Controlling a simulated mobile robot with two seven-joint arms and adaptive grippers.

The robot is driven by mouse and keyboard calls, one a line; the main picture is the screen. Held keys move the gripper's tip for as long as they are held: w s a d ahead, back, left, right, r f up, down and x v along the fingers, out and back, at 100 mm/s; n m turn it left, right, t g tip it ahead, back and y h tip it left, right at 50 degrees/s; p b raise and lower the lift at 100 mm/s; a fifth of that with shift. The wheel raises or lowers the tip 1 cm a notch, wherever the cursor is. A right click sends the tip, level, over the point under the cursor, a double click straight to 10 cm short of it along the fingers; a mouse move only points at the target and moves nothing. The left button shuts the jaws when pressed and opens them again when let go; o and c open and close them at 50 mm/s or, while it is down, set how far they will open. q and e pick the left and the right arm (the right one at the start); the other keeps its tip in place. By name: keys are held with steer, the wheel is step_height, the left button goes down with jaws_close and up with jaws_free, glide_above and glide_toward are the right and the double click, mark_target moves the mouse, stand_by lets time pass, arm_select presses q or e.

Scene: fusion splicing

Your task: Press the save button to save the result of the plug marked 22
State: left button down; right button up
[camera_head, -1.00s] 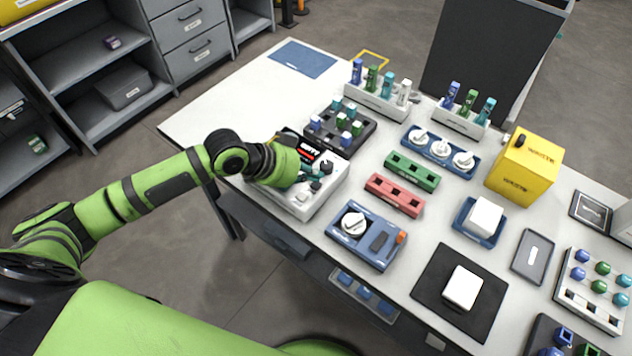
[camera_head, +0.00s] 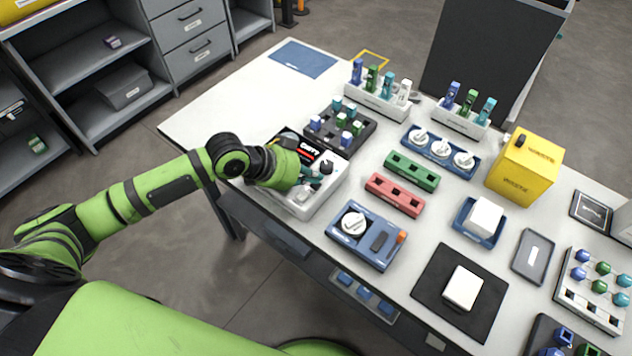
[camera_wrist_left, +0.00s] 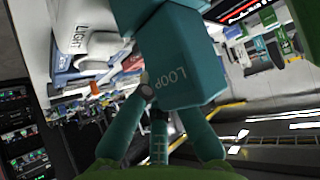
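The white splicing device (camera_head: 300,208) stands at the left table edge. Its dark screen (camera_head: 309,150) shows small text that I cannot read surely, and a part of it shows in the left wrist view (camera_wrist_left: 240,10). My left gripper (camera_head: 311,174) is low over the device's buttons. In the left wrist view, its teal fingers (camera_wrist_left: 162,100) converge at a teal block marked LOOP (camera_wrist_left: 185,70), which hides part of the tips. I cannot tell whether they grip it. A white part marked LIGHT (camera_wrist_left: 95,42) is beside it. I cannot make out the save button or the mark 22. My right gripper is not in view.
A dark tray (camera_head: 345,148) with coloured plugs stands just behind the device. A blue unit with a white knob (camera_head: 366,240) and a red block (camera_head: 394,194) lie to the right. The table's back left is mostly clear around a blue mat (camera_head: 302,58).

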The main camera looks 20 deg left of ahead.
arm_select(q)
steer(key=shift+f, duration=0.5)
stand_by(0.6)
steer(key=shift+r, duration=0.1)
steer(key=shift+r+p, duration=0.8)
steer(key=shift+r, duration=0.1)
step_height(320, 180, up, 5)
steer(key=p, duration=0.5)
stand_by(0.3)
stand_by(0.4)
